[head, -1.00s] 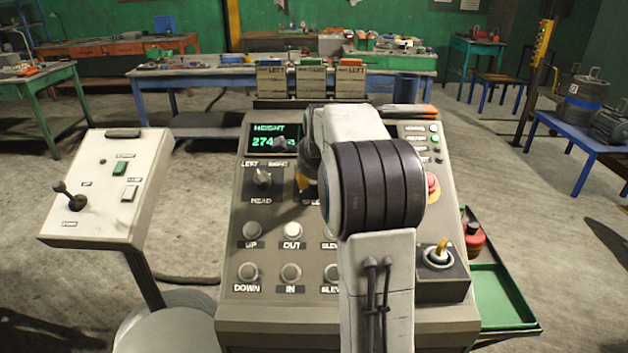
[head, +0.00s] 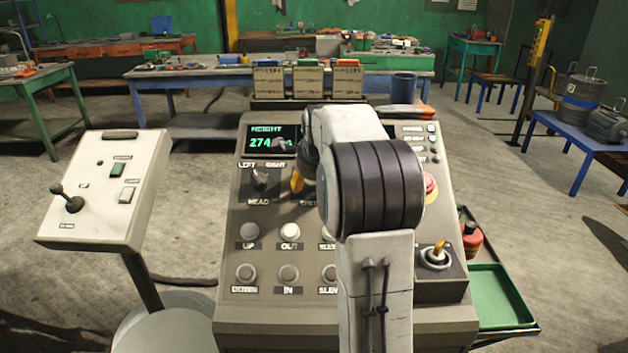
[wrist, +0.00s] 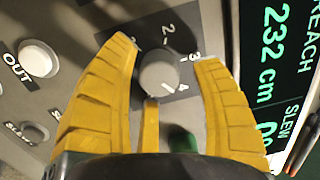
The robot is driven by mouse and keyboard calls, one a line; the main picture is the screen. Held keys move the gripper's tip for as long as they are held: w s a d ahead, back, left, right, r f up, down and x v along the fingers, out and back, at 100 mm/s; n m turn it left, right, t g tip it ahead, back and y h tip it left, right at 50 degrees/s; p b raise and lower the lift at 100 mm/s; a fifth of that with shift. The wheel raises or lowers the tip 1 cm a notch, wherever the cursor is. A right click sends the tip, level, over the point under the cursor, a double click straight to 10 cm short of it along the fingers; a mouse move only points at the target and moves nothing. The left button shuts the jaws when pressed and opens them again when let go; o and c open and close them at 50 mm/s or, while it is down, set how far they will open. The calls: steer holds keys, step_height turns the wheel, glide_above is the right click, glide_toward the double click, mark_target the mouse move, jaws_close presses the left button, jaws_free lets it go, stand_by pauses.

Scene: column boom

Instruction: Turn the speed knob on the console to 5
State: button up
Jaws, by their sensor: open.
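The grey speed knob (wrist: 158,75) sits on the console (head: 237,320). Printed numerals 2, 3 and 4 show around it in the wrist view. A pale mark on the knob's lower right seems to face the 4; I cannot read the setting surely. My gripper (wrist: 165,54) has yellow fingers spread open, one on each side of the knob. Whether either finger touches it, I cannot tell. In the head view my arm hides the knob, and a yellow finger (head: 297,181) shows above the SPEED label, which is partly covered.
The head knob (head: 259,178) is close left of my gripper, below the height display (head: 262,142). The OUT button (wrist: 38,57) lies near the left finger. A red stop button (head: 431,187) and a joystick (head: 437,254) are on the console's right.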

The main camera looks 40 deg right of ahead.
steer(key=v, duration=1.2)
